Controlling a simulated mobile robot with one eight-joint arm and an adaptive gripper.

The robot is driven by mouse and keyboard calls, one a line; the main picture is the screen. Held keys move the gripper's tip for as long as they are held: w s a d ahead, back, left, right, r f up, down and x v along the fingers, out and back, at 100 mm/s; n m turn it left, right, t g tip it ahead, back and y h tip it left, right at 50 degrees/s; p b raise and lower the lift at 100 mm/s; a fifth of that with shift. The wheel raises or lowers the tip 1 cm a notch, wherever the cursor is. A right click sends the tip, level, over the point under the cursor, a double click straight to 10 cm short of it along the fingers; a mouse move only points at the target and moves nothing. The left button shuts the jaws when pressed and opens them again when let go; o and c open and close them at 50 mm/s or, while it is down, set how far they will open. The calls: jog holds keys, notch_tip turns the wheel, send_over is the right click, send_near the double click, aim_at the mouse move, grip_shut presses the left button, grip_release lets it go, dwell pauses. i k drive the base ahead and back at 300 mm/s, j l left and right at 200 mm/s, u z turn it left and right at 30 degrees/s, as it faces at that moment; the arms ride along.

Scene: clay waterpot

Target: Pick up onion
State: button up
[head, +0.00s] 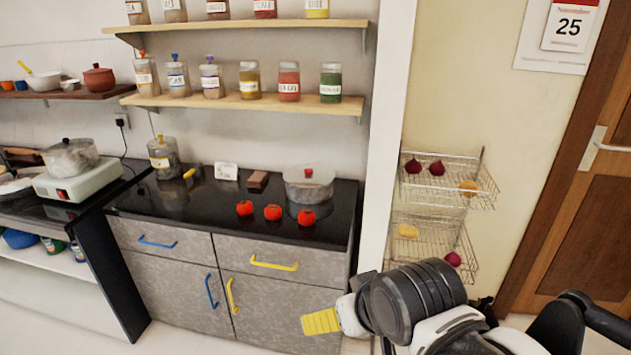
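Two dark red onions, one (413,166) at the left and one (437,168) beside it, lie in the upper wire basket (470,201) on the wall. A brighter purple-red round one (453,259), which looks like an onion, lies in the lower wire basket (420,244). My gripper (321,322) shows at the bottom centre as a yellow ribbed pad on a white finger, in front of the cabinet and left of the baskets. It appears apart from all the onions. Its other finger is not visible, so its opening is unclear.
Yellow-orange items lie in the upper basket (468,187) and the lower one (408,231). A white wall edge (388,130) separates the baskets from the black counter (200,205), which holds three tomatoes (272,212) and a pot (309,186). A wooden door (580,210) stands right.

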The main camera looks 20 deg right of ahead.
aim_at(452, 258)
jog(key=z, duration=1.45)
jog(key=i+j+z, duration=0.15)
jog(key=j, duration=0.7)
jog(key=j+z, duration=0.1)
jog(key=j, duration=0.8)
jog(key=i, duration=0.5)
